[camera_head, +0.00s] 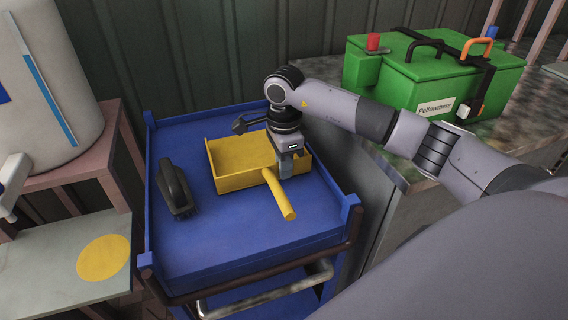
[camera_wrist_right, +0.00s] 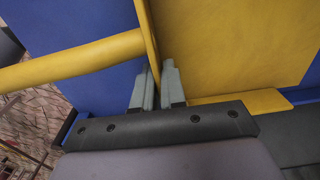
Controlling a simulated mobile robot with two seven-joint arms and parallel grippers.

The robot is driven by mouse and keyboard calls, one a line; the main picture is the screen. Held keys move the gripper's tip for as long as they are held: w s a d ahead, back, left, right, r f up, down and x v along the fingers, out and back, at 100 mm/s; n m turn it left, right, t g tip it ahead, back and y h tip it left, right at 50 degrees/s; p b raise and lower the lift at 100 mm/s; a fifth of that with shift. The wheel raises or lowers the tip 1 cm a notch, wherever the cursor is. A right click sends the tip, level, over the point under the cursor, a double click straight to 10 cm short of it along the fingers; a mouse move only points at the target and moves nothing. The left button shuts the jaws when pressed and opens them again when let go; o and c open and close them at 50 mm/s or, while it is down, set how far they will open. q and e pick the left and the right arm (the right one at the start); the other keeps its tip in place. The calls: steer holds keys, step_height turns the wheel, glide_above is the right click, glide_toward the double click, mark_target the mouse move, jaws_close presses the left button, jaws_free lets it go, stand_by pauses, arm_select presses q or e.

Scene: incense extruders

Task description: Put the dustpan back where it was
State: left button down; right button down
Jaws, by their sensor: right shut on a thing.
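The yellow dustpan (camera_head: 238,183) has a shallow tray and a round handle (camera_head: 279,197) that points toward the front. It is on or just above the blue top of a cart (camera_head: 225,245); I cannot tell if it touches. My right gripper (camera_head: 286,172) comes down from above onto its front wall, right of the handle. In the right wrist view, the fingers (camera_wrist_right: 158,88) are shut on the thin yellow wall (camera_wrist_right: 148,40), with the handle (camera_wrist_right: 75,62) to the left. My left gripper is not in view.
A black brush-like object (camera_head: 175,190) lies on the cart left of the dustpan. The cart has a raised blue rim. A green box (camera_head: 445,85) stands on the counter at right. A white tank (camera_head: 45,90) and a shelf with a yellow disc (camera_head: 103,257) are at left. The cart's front is clear.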

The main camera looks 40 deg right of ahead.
steer(key=shift+f, duration=0.2)
steer(key=c, duration=1.1)
jaws_free()
steer(key=shift+r, duration=3.55)
steer(key=shift+s, duration=0.1)
